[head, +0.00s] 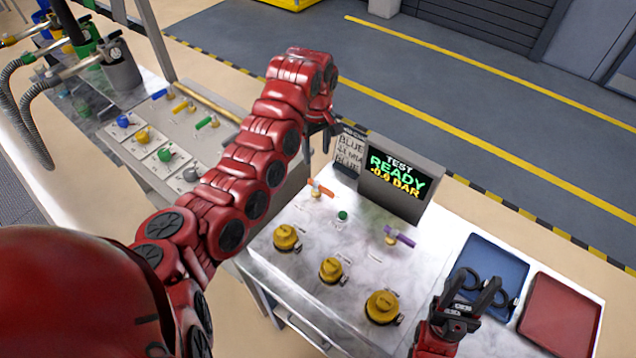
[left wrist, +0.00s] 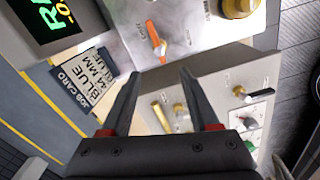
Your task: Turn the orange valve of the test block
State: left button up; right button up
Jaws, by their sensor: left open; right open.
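The orange valve (head: 320,188) has an orange lever and sits at the back left of the test block's top (head: 300,225). In the left wrist view the orange valve (left wrist: 155,37) stands just beyond the fingertips, roughly between their lines. My left gripper (head: 322,136) is above and behind the valve in the head view. In the left wrist view my left gripper (left wrist: 157,74) is open and empty, apart from the valve. My right gripper (head: 481,280) is open and empty, over the front of the blue tray.
A green knob (head: 343,215), a purple-handled valve (head: 399,237) and yellow caps (head: 331,269) share the block's top. A screen (head: 398,180) reads "TEST READY -0.9 BAR". A job card (head: 348,152) stands beside it. The blue tray (head: 500,257) and red tray (head: 563,312) lie right.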

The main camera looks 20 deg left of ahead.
pick_arm(q)
send_over(317, 183)
notch_tip(317, 183, down, 8)
jog(key=shift+d+r, duration=0.1)
jog(key=shift+r, duration=0.1)
notch_tip(317, 183, down, 6)
jog(key=p, duration=0.2)
jog(key=shift+s+f+p, duration=0.1)
jog(key=shift+p, duration=0.2)
jog(key=shift+f, duration=1.05)
jog(key=shift+c, duration=0.3)
grip_shut()
